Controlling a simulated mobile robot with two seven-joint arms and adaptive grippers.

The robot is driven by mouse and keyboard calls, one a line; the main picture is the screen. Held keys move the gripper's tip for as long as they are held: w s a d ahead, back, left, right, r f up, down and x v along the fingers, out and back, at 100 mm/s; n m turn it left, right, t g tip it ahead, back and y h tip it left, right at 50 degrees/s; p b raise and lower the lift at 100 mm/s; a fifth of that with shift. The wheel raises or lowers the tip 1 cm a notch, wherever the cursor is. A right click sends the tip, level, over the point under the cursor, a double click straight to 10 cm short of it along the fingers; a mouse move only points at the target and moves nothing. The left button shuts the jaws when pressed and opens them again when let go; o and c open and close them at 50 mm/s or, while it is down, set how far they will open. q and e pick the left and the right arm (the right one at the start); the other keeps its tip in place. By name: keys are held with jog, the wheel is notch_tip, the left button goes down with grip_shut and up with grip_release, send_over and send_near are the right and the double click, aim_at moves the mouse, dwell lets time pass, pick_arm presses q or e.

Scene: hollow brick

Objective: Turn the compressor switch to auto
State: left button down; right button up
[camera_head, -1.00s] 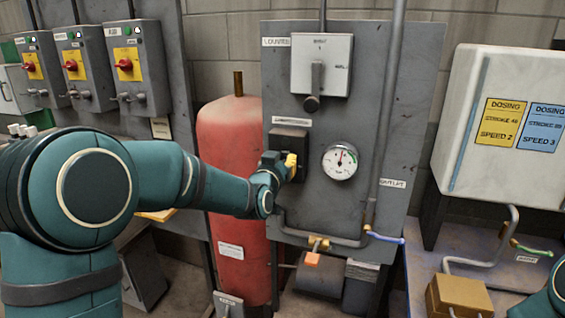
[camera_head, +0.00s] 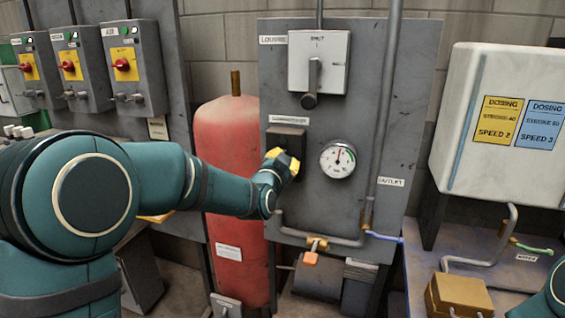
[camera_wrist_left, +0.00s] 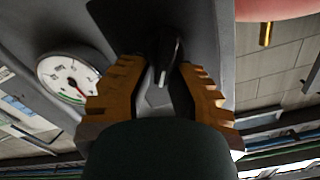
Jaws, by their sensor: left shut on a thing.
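The compressor switch (camera_head: 287,138) is a dark box under a small label on the grey panel, left of the round gauge. My left gripper (camera_head: 285,161) is in front of it and hides its lower part and knob. In the left wrist view, the gripper's two orange ridged fingers (camera_wrist_left: 158,78) are shut on the switch's dark knob (camera_wrist_left: 168,50), one on each side. The knob's setting cannot be read. My right gripper is out of view; only a bit of that arm shows at the lower right.
The gauge (camera_head: 338,160) is close right of the gripper. Above is the louvre switch (camera_head: 319,65) with its lever down. A red tank (camera_head: 229,160) stands left, and a pipe with a valve (camera_head: 312,258) is below. A white dosing box (camera_head: 500,120) is at the right.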

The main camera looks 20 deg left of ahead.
pick_arm(q)
jog(key=shift+d+f+m, duration=0.1)
jog(key=shift+f+m, duration=0.3)
jog(key=shift+m, duration=1.55)
jog(key=shift+d+f+m, duration=0.1)
jog(key=shift+f+m, duration=0.3)
jog(key=shift+m, duration=1.6)
jog(key=shift+d+f+m, duration=0.1)
jog(key=shift+f+m, duration=0.3)
jog(key=shift+m, duration=1.55)
jog(key=shift+a, duration=0.1)
jog(key=c, duration=0.6)
grip_release()
jog(key=shift+a+p, duration=0.2)
jog(key=shift+p, duration=0.1)
jog(key=shift+c, duration=0.2)
jog(key=s, duration=1.2)
jog(key=shift+r, duration=0.15)
